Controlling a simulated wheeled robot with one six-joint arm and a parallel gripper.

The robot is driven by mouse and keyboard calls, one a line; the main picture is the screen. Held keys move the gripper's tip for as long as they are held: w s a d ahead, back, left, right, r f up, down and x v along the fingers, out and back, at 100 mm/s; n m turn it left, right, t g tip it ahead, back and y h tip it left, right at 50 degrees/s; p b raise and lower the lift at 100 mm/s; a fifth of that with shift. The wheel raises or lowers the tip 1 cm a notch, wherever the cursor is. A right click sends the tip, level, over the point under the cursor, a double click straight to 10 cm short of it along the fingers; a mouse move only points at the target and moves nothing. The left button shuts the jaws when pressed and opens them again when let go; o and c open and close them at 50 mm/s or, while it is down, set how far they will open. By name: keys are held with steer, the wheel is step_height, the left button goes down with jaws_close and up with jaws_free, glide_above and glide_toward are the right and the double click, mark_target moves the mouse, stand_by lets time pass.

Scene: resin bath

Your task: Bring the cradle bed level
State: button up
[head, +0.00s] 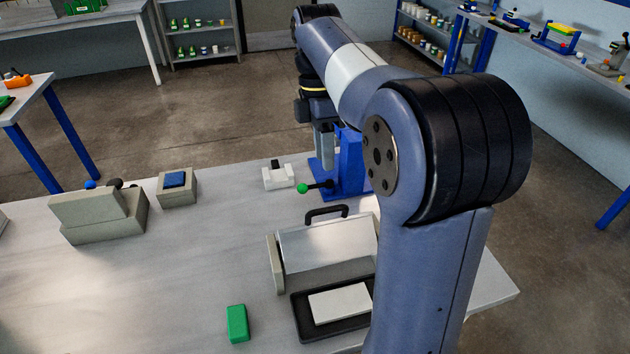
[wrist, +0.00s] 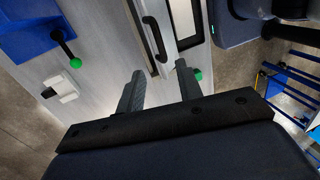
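A silvery panel (head: 325,247) with a grey end plate slopes on the table; I take it as the cradle bed, and its right end is hidden behind my arm. A black handle (head: 326,211) stands at its back edge and shows in the wrist view (wrist: 154,38). A blue stand (head: 350,165) behind it carries a green-knobbed lever (head: 304,188), also in the wrist view (wrist: 75,62).
A black tray (head: 300,318) with a white slab (head: 340,303) lies in front of the panel. A green block (head: 237,323), a white block (head: 278,177), a blue-topped grey box (head: 177,187) and a larger grey box (head: 100,212) stand leftward. The table's left-centre is clear.

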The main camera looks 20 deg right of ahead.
mark_target(328, 208)
steer(key=x, duration=1)
steer(key=shift+f, duration=0.3)
jaws_close()
